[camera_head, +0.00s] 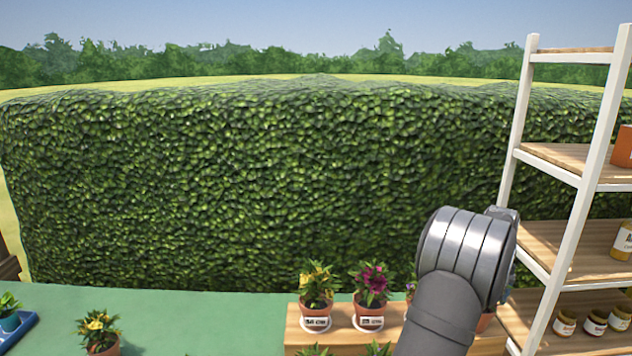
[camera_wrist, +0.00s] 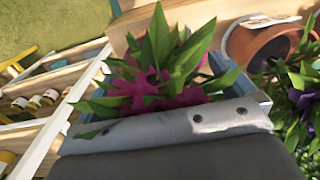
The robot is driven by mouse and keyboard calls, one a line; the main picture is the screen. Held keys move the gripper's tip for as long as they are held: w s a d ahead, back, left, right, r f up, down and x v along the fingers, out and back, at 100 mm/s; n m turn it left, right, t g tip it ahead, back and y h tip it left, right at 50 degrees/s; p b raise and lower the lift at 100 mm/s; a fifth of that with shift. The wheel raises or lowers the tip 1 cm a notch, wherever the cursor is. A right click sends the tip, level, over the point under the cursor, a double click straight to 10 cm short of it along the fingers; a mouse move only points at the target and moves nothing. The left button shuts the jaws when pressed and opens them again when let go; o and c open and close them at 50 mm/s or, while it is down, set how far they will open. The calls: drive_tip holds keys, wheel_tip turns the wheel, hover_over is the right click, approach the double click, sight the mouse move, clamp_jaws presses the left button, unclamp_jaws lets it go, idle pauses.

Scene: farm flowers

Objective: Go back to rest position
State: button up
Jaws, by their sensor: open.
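My gripper (camera_wrist: 172,78) is open in the wrist view, with its fingers on either side of a plant with magenta flowers (camera_wrist: 150,88) and green leaves. The plant's pot is hidden by the gripper, and I cannot tell whether the fingers touch it. In the head view my grey arm rises at the lower right and hides the gripper's fingers. The arm stands in front of the right part of a wooden stand (camera_head: 293,325). On the stand are a yellow-flowered pot (camera_head: 316,288) and a magenta-flowered pot (camera_head: 370,290), each with a label. An orange pot (camera_head: 486,322) shows partly behind my arm.
A white-framed shelf (camera_head: 580,175) with several jars (camera_head: 594,322) stands close to the arm's right. A yellow-flowered pot (camera_head: 100,330) and a blue tray (camera_head: 18,336) sit on the green table (camera_head: 200,310). A tall hedge (camera_head: 230,180) stands behind. The air left of the arm is clear.

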wheel_tip(320, 180, up, 7)
drive_tip(key=shift+r, duration=0.1)
wheel_tip(320, 180, down, 12)
drive_tip(key=shift+f, duration=0.2)
wheel_tip(320, 180, up, 4)
drive_tip(key=shift+r, duration=0.25)
drive_tip(key=s+d+r, duration=0.4)
drive_tip(key=s+r, duration=0.7)
drive_tip(key=r, duration=0.1)
drive_tip(key=w+a+n, duration=0.2)
drive_tip(key=w+a, duration=0.4)
drive_tip(key=a, duration=0.5)
drive_tip(key=w+a+n, duration=0.2)
drive_tip(key=w+a, duration=0.4)
drive_tip(key=a, duration=0.5)
drive_tip(key=w+a+n, duration=0.2)
drive_tip(key=w+a, duration=0.3)
drive_tip(key=a, duration=0.6)
drive_tip(key=shift+w+f+n, duration=0.2)
drive_tip(key=shift+w+n, duration=0.1)
drive_tip(key=shift+w, duration=0.1)
